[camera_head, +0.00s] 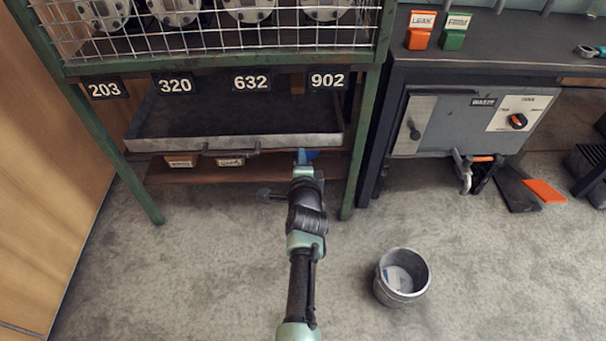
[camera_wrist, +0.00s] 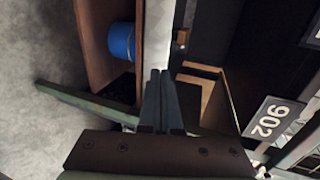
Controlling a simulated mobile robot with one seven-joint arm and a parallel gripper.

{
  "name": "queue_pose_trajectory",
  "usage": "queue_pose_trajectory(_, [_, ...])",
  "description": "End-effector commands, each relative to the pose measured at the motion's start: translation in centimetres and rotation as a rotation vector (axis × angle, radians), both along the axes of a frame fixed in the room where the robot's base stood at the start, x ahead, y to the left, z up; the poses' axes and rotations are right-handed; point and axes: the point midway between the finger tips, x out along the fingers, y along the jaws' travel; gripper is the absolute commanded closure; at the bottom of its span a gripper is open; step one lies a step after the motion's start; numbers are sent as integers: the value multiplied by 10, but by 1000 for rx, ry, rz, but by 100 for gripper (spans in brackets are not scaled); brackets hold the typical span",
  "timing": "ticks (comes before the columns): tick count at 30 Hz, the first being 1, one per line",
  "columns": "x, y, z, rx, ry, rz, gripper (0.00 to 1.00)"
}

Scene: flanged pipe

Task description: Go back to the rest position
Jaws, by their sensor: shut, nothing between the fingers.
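My gripper (camera_wrist: 160,88) is shut and empty in the wrist view, its two dark fingers side by side. In the head view my arm reaches forward to the front of the green rack (camera_head: 363,150), below the plate marked 902 (camera_head: 327,81). The fingertips are hard to make out there. The 902 plate also shows at the right of the wrist view (camera_wrist: 269,119).
A grey metal tray (camera_head: 235,143) sits in the rack above a brown lower shelf (camera_head: 240,173). A blue round thing (camera_wrist: 121,40) stands on a brown shelf. A bucket (camera_head: 402,277) stands on the floor. A workbench (camera_head: 470,62) is at right. Floor at left is clear.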

Motion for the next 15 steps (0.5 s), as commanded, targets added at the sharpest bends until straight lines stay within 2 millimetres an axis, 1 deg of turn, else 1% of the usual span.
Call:
queue_pose_trajectory(1, [-10, 1, 9, 0, 3, 2, 100])
queue_pose_trajectory(7, [-42, 2, 17, 0, 4, 2, 100])
queue_pose_trajectory(12, [-59, 3, 21, 0, 3, 1, 100])
queue_pose_trajectory(15, [-65, 3, 21, 0, 2, 1, 100])
